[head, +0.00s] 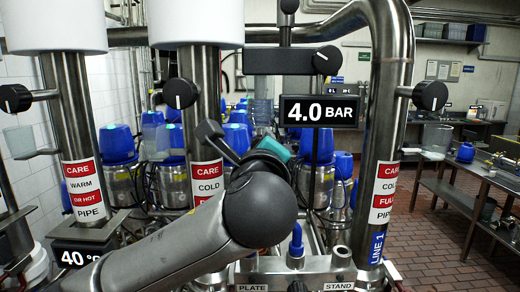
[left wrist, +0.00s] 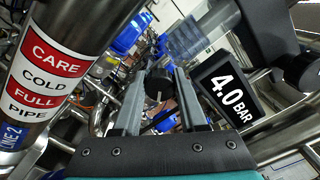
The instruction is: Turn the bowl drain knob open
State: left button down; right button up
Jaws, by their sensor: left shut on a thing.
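My left gripper (left wrist: 160,76) has its two grey fingers on either side of a black round knob (left wrist: 158,86) with a pale pointer mark, and is shut on it. No label on this knob is legible, so I cannot tell from print that it is the bowl drain knob. In the head view my left arm comes in from the lower left and its large dark joint covers most of the hand. A dark piece (head: 208,130) and a grey finger show just past it, beside the Line 2 pipe (head: 205,120). My right gripper is in neither view.
Other black knobs sit on the left pipe (head: 15,98), middle pipe (head: 180,93), right pipe (head: 430,96) and upper bracket (head: 326,60). A 4.0 BAR display (head: 319,111) hangs close by the hand. Floor (head: 430,235) shows at right.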

pick_arm(q)
jog(key=n, duration=0.4)
jog(key=shift+f+n, duration=0.1)
jog(key=shift+n, duration=0.2)
jog(key=n, duration=0.5)
jog(key=shift+n, duration=0.3)
jog(key=shift+c, duration=2.3)
grip_release()
jog(key=s+b, duration=0.2)
jog(key=s, duration=1.3)
jog(key=shift+s+b, duration=0.15)
jog(key=shift+b, duration=0.15)
